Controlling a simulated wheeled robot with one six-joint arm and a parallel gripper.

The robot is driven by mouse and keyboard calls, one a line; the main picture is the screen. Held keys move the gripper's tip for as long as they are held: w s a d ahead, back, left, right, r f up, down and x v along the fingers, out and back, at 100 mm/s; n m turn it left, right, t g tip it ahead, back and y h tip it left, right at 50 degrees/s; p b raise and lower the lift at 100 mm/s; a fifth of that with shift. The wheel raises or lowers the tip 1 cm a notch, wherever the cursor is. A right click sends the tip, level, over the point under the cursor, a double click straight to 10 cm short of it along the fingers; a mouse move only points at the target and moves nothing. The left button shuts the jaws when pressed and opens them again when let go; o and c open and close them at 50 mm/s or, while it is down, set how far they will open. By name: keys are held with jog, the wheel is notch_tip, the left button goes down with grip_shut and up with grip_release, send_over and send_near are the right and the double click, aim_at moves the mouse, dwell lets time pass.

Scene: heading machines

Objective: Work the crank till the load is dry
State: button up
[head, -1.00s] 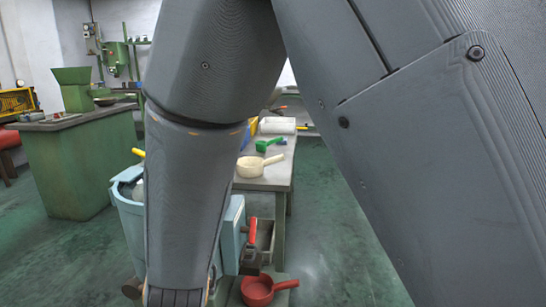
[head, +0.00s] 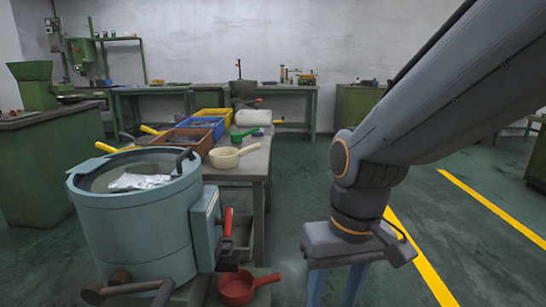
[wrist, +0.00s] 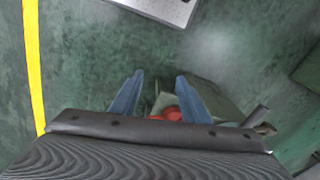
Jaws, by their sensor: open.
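A blue-grey tub (head: 135,225) stands at the left, holding a crumpled silvery-white load (head: 140,181). A dark bar with a brown knob-like end (head: 122,287), perhaps the crank, sticks out low at the tub's front. A red-handled lever (head: 228,223) stands beside the box on the tub's right side. My gripper (head: 336,288) points down to the right of the tub, apart from it. Its blue fingers are spread and empty in the wrist view (wrist: 157,97); the fingertips are cut off in the head view.
A red pan (head: 238,290) sits low, right of the tub. A bench behind holds a cream pan (head: 225,158), a blue bin (head: 205,124) and other bins. A yellow floor line (head: 415,262) runs at right.

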jog(key=s+d+r+m+h+p, duration=0.1)
jog(key=d+r+m+p, duration=0.1)
jog(key=d+r+p, duration=0.6)
jog(key=d+p, duration=0.1)
jog(key=p, duration=0.6)
jog(key=shift+d+r+m+p, duration=0.15)
jog(key=shift+d+m+p, duration=0.1)
jog(key=shift+m+p, duration=0.1)
